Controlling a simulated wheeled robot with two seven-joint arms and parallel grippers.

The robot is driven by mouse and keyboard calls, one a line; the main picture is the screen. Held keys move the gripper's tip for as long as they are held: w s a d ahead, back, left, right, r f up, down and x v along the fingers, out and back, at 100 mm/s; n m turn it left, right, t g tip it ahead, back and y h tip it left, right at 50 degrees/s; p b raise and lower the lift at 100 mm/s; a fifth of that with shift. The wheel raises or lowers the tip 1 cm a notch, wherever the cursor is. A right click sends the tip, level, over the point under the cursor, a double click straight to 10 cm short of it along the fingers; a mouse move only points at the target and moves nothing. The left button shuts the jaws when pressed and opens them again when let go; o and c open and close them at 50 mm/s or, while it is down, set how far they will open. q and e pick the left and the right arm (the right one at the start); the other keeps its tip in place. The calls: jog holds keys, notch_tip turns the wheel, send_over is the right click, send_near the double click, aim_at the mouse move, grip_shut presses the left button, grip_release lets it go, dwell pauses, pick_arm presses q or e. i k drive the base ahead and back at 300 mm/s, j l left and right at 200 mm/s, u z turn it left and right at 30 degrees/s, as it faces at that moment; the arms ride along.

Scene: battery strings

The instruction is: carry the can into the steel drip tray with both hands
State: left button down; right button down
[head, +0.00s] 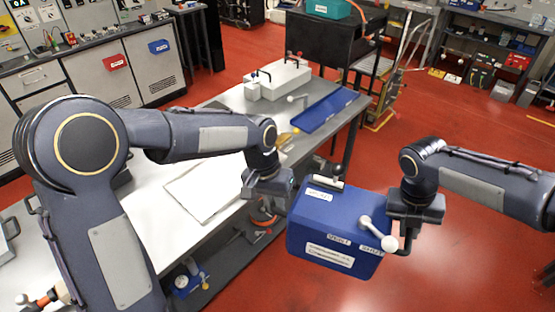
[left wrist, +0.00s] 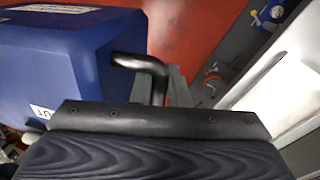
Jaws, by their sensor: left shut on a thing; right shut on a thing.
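The can (head: 315,222) is a blue box with white labels, held in the air over the red floor beside the workbench. It looks tilted in the head view. My left gripper (head: 280,187) is at its left side, shut on it. The steel drip tray (head: 205,188) lies flat and looks empty on the workbench, left of the can.
The grey workbench (head: 228,101) also bears a blue tray (head: 325,110) and a pale box with levers (head: 282,78) at its far end. A black cart (head: 335,40) stands behind. Red floor (head: 470,120) is open to the right.

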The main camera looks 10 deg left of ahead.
aim_at(228, 172)
jog(key=i+l+u, duration=0.55)
jog(key=u, duration=0.2)
jog(key=i+l+u, duration=0.5)
jog(key=i+u, duration=0.25)
jog(key=i+l+u, duration=0.2)
jog(key=u, duration=0.25)
jog(key=i+l+u, duration=0.25)
jog(key=l+u, duration=0.15)
